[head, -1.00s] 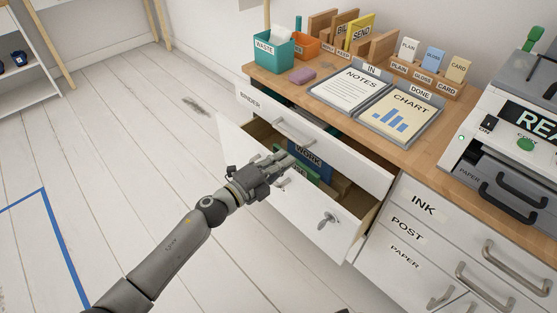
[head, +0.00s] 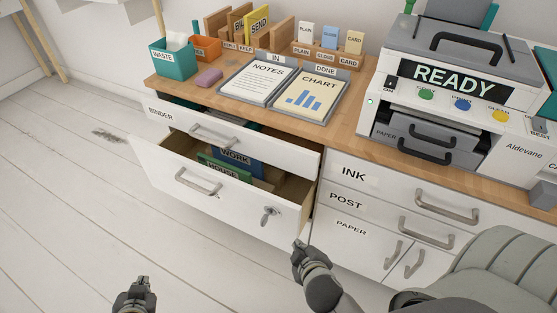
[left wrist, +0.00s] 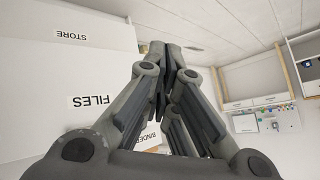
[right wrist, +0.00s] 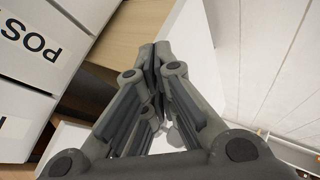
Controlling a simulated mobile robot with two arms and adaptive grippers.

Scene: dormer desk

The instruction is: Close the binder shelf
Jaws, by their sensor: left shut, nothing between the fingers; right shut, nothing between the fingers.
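The lower drawer (head: 225,200) stands pulled out, with a green HOUSE binder (head: 222,167) and a blue WORK binder (head: 236,156) inside. Its white front has a bar handle (head: 197,182) and a key (head: 268,216) in a lock. The front above it carries the BINDER label (head: 160,114); a dark gap shows behind that front. My right gripper (head: 299,247) is shut and empty, close to the drawer's right front corner; contact is unclear. The drawer's wooden side (right wrist: 125,35) shows in the right wrist view. My left gripper (head: 141,284) is shut and empty, apart from the drawer.
The INK (head: 353,174), POST and PAPER fronts with handles are right of the open drawer. The desktop holds a printer (head: 450,85), two trays, a teal waste bin (head: 173,60) and card holders. The floor (head: 70,200) on the left is clear.

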